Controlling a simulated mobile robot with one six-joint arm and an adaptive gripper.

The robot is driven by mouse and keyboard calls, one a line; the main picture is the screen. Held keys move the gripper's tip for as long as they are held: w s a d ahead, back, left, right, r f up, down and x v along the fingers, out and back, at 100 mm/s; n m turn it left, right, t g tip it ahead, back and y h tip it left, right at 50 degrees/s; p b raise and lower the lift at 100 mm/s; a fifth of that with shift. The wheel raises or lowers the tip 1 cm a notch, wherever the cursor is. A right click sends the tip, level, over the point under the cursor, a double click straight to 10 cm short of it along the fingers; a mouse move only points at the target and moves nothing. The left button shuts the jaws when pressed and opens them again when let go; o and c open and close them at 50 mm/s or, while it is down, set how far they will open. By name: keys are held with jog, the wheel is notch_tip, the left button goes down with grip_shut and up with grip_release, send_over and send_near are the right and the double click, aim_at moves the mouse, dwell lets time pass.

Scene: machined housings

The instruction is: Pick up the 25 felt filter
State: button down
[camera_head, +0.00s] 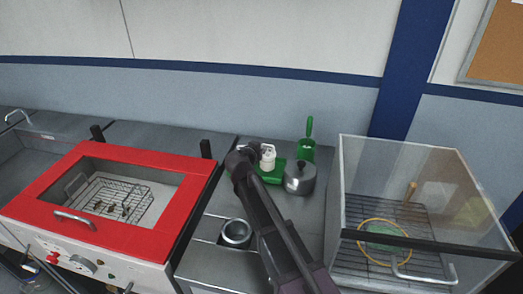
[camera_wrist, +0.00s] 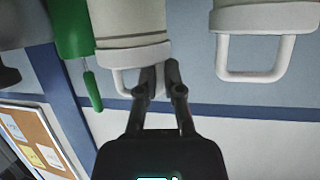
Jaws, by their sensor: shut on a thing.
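A white, round felt filter with a loop handle (camera_wrist: 128,25) is at the upper middle of the wrist view, which looks upside down. My gripper (camera_wrist: 160,72) is shut on its handle, at the right side of the loop. In the head view the white filter (camera_head: 267,160) is upright at the green tray (camera_head: 271,176), with my gripper (camera_head: 262,148) at its top. I cannot tell whether it touches the tray. A second white filter with a loop handle (camera_wrist: 262,22) is to the right in the wrist view, apart from my gripper. No number is readable on either.
A grey lidded pot (camera_head: 299,180) stands right of the tray, with a green long-handled container (camera_head: 306,150) behind it. A clear-walled box (camera_head: 390,160) is at the right. A red-framed basin (camera_head: 50,190) with a wire basket is at the left. A metal cup (camera_head: 235,233) sits in front.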

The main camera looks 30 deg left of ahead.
jog(key=shift+r+p, duration=0.4)
jog(key=shift+r, duration=0.3)
jog(key=s+d+r+p, duration=0.1)
jog(key=s+d, duration=0.3)
jog(key=s, duration=0.3)
jog(key=s+d, duration=0.3)
jog(key=s, duration=0.4)
jog(key=shift+d+r+p, duration=0.35)
jog(key=shift+d+r, duration=0.05)
